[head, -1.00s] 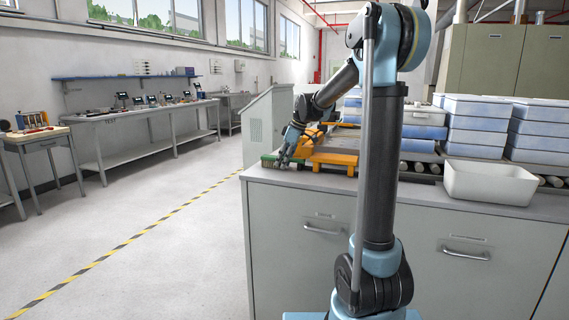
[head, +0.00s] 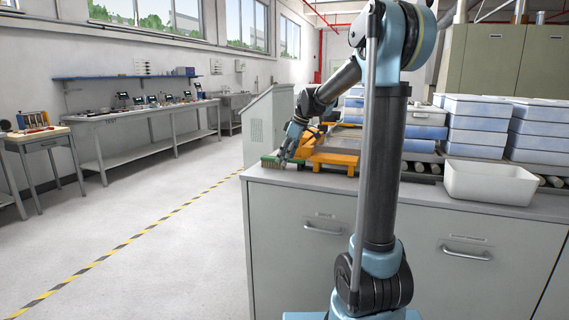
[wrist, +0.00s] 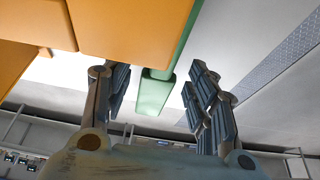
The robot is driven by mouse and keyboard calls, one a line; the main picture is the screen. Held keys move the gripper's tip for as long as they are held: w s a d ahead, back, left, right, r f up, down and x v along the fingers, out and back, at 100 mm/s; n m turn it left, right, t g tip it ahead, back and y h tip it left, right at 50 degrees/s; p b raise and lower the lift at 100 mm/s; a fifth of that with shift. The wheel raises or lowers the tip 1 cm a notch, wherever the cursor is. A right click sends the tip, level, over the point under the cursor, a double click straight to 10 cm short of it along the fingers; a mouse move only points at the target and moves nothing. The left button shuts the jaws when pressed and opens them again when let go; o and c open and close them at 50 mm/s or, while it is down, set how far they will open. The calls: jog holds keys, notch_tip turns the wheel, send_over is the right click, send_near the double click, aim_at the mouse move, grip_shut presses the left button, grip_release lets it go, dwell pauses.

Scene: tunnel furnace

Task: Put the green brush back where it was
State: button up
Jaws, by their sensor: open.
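The green brush (head: 269,162) lies at the left end of the grey cabinet top, at the edge beside the orange stand. My gripper (head: 285,160) is at the brush, its fingers pointing down. In the wrist view the brush's green body (wrist: 153,94) shows between the two spread fingers of my gripper (wrist: 160,95), with a gap on each side. The fingers are open and hold nothing. The brush's far part is partly hidden behind an orange block in that view.
The orange stand (head: 334,160) is close to the right of the brush. A white bin (head: 490,182) stands at the right on the cabinet top (head: 410,190). Stacked blue-and-white boxes (head: 478,125) stand behind it. Open floor lies to the left.

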jog(key=v, duration=1)
